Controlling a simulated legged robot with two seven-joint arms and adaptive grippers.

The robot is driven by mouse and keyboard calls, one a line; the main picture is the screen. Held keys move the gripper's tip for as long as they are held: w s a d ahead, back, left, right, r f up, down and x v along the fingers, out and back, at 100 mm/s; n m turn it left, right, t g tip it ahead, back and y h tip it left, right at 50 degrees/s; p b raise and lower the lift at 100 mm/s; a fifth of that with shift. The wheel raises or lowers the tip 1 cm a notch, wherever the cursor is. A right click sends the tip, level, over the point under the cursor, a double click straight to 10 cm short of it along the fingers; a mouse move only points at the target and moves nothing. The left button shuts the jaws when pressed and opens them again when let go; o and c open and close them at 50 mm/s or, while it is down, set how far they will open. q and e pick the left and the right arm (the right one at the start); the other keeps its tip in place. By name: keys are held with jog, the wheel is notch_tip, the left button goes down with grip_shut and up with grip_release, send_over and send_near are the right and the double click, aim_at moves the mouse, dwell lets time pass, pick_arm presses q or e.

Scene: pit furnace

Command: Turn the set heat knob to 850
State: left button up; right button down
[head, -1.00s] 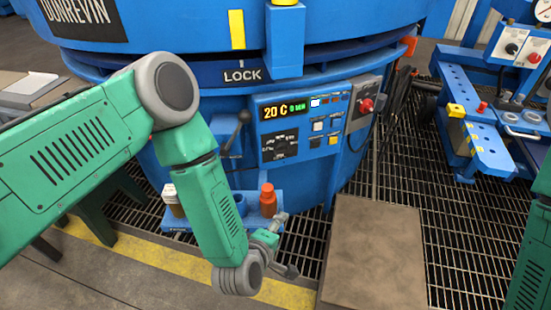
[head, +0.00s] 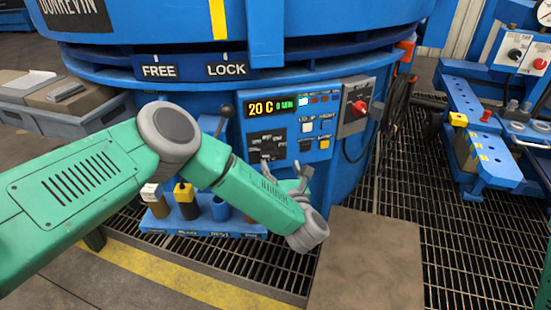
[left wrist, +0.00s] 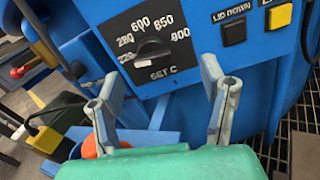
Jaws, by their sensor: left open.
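The set heat knob (left wrist: 152,47) is a black dial marked SET C, with several printed numbers around it, including 600 and 850. My left gripper (head: 284,172) is open and empty, just below and in front of the dial. In the left wrist view the two fingers (left wrist: 160,85) are spread wide below the knob, apart from it. My right gripper is out of view.
Lid buttons (left wrist: 234,31) sit right of the dial. A grey box with a red switch (head: 359,107) is beside the panel. An orange cap (left wrist: 98,146) is close under my left finger. A lever (head: 225,112) stands left of the panel.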

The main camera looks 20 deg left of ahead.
aim_at(269, 155)
pick_arm(q)
jog(key=w+a, duration=0.1)
jog(key=w+a+b, duration=0.1)
jog(key=w+a, duration=0.2)
jog(key=a, duration=0.1)
jog(key=shift+w+a+f+b, duration=0.15)
jog(key=shift+w+f+b, duration=0.15)
jog(key=shift+w, duration=0.25)
jog(key=shift+w+d+r, duration=0.15)
jog(key=shift+d+r, duration=0.1)
jog(key=shift+d, duration=0.45)
jog(key=shift+c, duration=0.5)
jog(key=shift+a, duration=0.2)
jog(key=c, duration=0.7)
jog(key=shift+a, duration=0.25)
jog(key=c, duration=0.4)
jog(key=shift+a+f, duration=0.1)
jog(key=shift+a, duration=0.1)
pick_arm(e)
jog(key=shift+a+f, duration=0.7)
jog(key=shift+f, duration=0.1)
